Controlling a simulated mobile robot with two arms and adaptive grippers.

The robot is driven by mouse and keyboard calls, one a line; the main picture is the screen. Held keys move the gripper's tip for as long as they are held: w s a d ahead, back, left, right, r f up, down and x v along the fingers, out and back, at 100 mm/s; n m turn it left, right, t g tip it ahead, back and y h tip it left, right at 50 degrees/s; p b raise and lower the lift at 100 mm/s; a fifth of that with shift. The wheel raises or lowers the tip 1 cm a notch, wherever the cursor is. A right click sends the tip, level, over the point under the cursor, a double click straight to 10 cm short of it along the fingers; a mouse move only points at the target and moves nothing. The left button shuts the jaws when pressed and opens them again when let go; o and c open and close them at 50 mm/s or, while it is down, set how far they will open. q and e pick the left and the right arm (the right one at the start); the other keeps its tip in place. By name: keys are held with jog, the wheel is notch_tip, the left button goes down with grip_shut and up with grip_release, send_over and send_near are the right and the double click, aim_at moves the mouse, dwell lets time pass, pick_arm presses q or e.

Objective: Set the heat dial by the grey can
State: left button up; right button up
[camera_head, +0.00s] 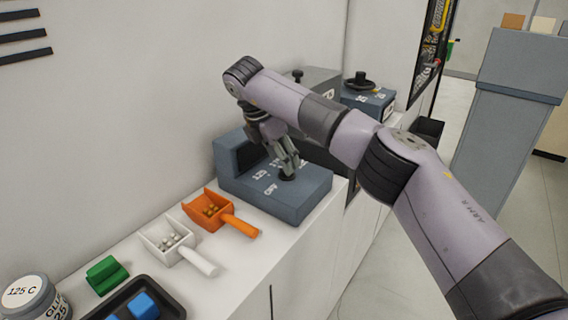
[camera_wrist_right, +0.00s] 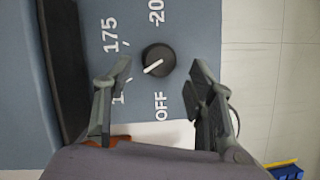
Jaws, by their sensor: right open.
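The grey can (camera_head: 35,295) stands at the front left of the counter; its lid reads 125 C. The heat dial (camera_wrist_right: 158,60) is a black knob with a white pointer on a blue-grey machine (camera_head: 300,206). The pointer aims lower left in the right wrist view, toward a label starting with 1 that a finger partly hides; 175, -20 and OFF show around the knob. My right gripper (camera_head: 286,166) is open over the dial (camera_head: 287,177). In the right wrist view its fingers (camera_wrist_right: 160,78) are on either side of the knob, apart from it. My left gripper is out of view.
An orange scoop (camera_head: 208,211) and a white scoop (camera_head: 165,240) with pellets lie left of the machine. Near the can are a green block (camera_head: 106,276) and a black tray (camera_head: 172,308) with blue pieces. Another machine with a black handwheel (camera_head: 361,82) stands behind.

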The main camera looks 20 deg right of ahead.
jog(key=v, duration=0.9)
jog(key=shift+a, duration=0.1)
